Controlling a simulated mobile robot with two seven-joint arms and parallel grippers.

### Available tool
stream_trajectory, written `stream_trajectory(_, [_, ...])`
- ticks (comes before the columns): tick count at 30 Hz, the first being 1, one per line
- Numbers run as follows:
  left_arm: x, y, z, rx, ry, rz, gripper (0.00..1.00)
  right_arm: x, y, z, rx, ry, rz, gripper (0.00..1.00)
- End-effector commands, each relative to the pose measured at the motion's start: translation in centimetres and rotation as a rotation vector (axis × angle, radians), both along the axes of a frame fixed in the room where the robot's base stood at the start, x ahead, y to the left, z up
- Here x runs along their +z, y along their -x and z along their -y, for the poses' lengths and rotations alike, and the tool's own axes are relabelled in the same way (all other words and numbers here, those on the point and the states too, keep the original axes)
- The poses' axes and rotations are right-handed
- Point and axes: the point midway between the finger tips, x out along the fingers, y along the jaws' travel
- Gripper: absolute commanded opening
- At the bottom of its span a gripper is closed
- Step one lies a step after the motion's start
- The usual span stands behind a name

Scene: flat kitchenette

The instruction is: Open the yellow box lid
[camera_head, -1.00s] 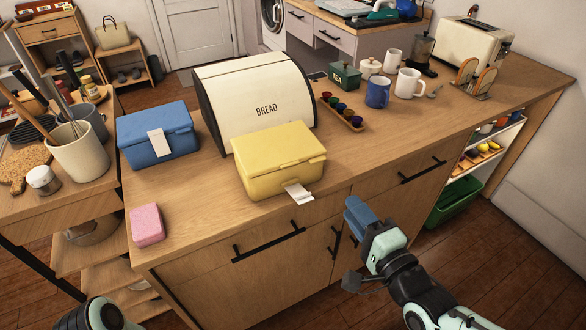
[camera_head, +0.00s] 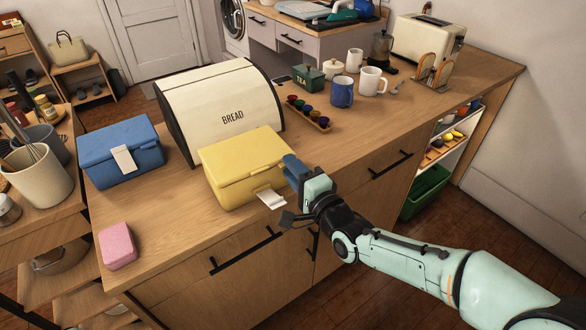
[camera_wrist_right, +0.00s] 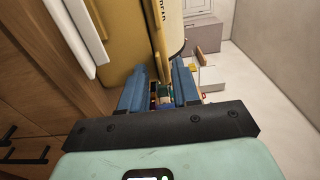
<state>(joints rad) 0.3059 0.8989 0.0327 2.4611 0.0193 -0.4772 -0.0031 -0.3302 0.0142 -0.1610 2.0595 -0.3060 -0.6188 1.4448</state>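The yellow box (camera_head: 240,170) stands on the wooden counter in front of the bread bin, and its lid is closed. A white tab (camera_head: 271,199) sticks out from its front. In the right wrist view the yellow box (camera_wrist_right: 130,40) fills the upper middle, with the white tab (camera_wrist_right: 77,30) on the left. My right gripper (camera_head: 292,168) is at the box's right front corner. In the wrist view its two blue fingers (camera_wrist_right: 159,82) are apart, with the lid's rim just beyond them. Whether they touch the box I cannot tell. My left gripper is out of view.
The cream bread bin (camera_head: 220,105) stands close behind the yellow box. A blue box (camera_head: 120,155) and a pink block (camera_head: 117,246) are to the left. A rack of colored pods (camera_head: 309,114) and mugs (camera_head: 342,92) stand behind right.

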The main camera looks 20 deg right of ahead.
Motion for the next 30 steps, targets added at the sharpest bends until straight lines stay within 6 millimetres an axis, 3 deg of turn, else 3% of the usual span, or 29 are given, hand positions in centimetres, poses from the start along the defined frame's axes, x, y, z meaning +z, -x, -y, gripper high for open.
stream_trajectory(8, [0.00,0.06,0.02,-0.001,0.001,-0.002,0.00,0.00,-0.20,-0.04,0.000,0.000,0.000,0.31])
stream_trajectory(12, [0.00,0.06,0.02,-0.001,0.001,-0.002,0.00,0.00,-0.18,-0.03,-0.001,0.000,0.000,0.00])
stream_trajectory(30, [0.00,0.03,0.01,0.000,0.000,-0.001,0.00,-0.02,-0.16,-0.03,0.000,0.001,0.000,0.00])
